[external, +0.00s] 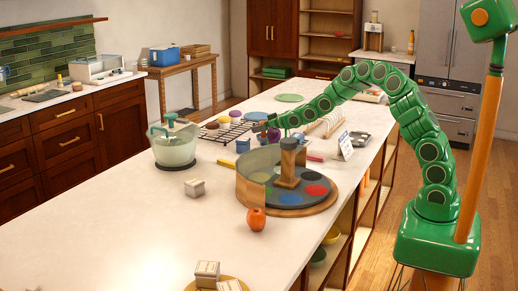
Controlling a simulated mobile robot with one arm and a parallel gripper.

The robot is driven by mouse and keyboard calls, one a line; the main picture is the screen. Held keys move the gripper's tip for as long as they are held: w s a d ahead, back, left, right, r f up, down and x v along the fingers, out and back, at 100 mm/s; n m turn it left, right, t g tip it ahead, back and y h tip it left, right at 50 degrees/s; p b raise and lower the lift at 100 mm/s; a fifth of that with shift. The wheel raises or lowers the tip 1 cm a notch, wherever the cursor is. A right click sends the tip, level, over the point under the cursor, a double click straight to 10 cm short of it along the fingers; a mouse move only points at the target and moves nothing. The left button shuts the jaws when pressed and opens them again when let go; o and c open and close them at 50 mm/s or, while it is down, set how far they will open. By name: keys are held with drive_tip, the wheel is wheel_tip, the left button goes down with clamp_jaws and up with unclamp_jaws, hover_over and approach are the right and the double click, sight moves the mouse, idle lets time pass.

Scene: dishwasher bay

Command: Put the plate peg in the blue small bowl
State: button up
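In the external view, my green arm arches over the counter from the right. My gripper (262,125) is above the far middle of the counter, beside the wire rack. It is small here, and I cannot tell whether its fingers are open or hold anything. A small blue vessel (243,145), probably the blue small bowl, stands on the counter just below and left of my gripper. I cannot see its inside. I cannot pick out the plate peg with certainty; a slatted wooden rack (326,123) stands right of my gripper, partly behind my arm.
A round tray (290,209) with coloured discs, a curved wall and a post stands in front of the gripper. A red-orange round object (256,219) is nearer. A glass vessel with a green top (175,150) stands left.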

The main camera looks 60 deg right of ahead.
drive_tip(key=o, duration=0.4)
drive_tip(key=shift+c, duration=0.2)
drive_tip(key=shift+r, duration=0.2)
drive_tip(key=v, duration=1.2)
drive_tip(key=shift+f, duration=0.15)
